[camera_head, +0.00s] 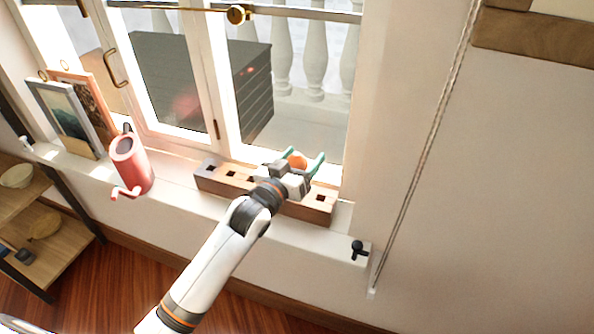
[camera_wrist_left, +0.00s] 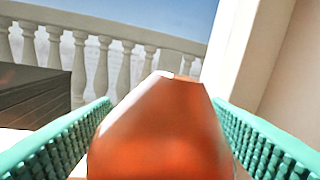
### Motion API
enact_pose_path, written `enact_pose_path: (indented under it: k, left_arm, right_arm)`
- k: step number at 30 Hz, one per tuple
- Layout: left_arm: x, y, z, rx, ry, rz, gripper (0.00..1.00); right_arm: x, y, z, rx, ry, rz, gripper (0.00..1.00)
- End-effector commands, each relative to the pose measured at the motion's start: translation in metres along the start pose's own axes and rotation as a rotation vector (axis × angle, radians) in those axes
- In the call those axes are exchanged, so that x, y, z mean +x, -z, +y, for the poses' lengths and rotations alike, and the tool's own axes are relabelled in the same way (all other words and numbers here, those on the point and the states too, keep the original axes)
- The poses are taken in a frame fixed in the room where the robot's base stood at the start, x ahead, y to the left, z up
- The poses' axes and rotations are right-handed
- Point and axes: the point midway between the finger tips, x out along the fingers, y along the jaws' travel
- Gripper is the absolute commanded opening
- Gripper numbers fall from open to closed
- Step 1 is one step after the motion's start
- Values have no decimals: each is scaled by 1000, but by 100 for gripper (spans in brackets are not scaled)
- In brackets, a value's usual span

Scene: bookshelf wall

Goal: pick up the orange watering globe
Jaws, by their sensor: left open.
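The orange watering globe (camera_head: 297,161) shows as a small orange round top above the wooden block with holes (camera_head: 210,182) on the window sill. My left gripper (camera_head: 303,163) is at the globe, with its green fingers on either side of it. In the left wrist view the globe (camera_wrist_left: 160,130) fills the lower middle, between the two green ribbed finger pads (camera_wrist_left: 160,140). The fingers are open; I cannot tell whether either pad touches it. The globe's lower part is hidden by my gripper and the picture edge.
A red watering can (camera_head: 131,165) and picture frames (camera_head: 66,120) stand on the sill (camera_head: 180,200) at the left. The window (camera_head: 215,75) is behind the block. A cord (camera_head: 425,150) hangs at the right. A shelf (camera_head: 50,245) stands at the lower left.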

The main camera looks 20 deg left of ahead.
Motion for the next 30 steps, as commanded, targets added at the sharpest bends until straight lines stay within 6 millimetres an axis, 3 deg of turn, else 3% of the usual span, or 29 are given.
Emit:
enact_pose_path:
  k: [8, 17, 30]
  left_arm:
    - [4, 0, 0, 0, 0, 1, 68]
    - [4, 0, 0, 0, 0, 1, 22]
    - [4, -12, -2, 0, 0, -2, 21]
  right_arm:
    - [-3, -1, 0, 0, 0, -1, 78]
    - [-3, -1, 0, 1, 1, -2, 78]
    - [3, 0, 0, 0, 0, -1, 78]
